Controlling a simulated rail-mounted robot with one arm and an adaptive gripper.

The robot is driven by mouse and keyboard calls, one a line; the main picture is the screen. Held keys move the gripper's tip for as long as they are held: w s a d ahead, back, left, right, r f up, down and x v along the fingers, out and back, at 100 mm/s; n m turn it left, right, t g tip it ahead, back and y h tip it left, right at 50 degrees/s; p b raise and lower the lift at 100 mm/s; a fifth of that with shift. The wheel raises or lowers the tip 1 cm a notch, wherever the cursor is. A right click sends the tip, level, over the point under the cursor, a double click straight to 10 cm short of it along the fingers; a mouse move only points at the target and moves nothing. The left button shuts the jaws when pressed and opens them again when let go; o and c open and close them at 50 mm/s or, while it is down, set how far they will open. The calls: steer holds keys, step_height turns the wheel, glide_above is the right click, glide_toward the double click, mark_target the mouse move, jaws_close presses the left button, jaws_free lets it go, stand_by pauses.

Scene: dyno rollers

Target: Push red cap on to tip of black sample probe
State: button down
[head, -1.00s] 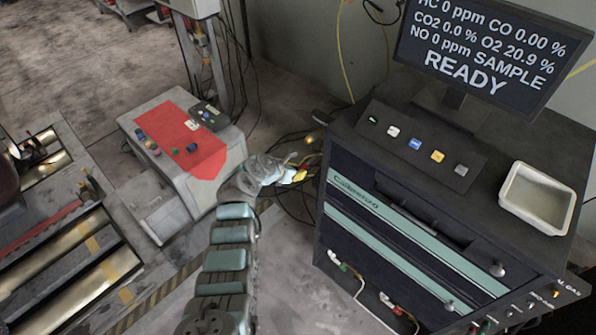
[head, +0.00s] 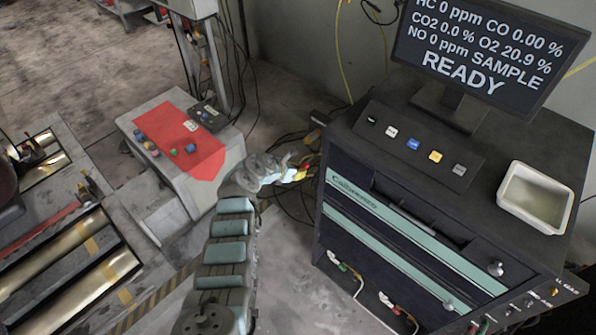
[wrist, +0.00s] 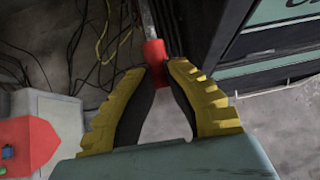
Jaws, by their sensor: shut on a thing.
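My gripper (wrist: 160,62) is shut on the red cap (wrist: 155,52), which sits between the yellow-and-black fingertips in the wrist view. A thin greyish rod, apparently the sample probe (wrist: 147,20), runs down from the top edge of that view to the far end of the cap. The two line up in the picture, but I cannot tell whether the tip is inside the cap or just behind it. In the head view my gripper (head: 300,174) and the small red cap (head: 306,166) are at the left side of the dark cabinet. The probe is too small to make out clearly there.
The dark analyser cabinet (head: 345,235) stands close to the right of my gripper, with a white tray (head: 532,200) and a monitor (head: 475,55) on top. Cables (wrist: 85,45) hang behind. A grey box with a red mat (head: 205,158) stands to the left.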

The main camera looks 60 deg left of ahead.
steer(key=shift+w, duration=0.2)
steer(key=c, duration=1.2)
jaws_free()
steer(key=shift+a, duration=0.1)
steer(key=shift+o, duration=0.2)
steer(key=shift+s+r, duration=0.15)
steer(key=shift+r, duration=0.05)
steer(key=v, duration=1.1)
steer(key=shift+s, duration=0.25)
steer(key=shift+d+r, duration=0.15)
steer(key=shift+d, duration=0.1)
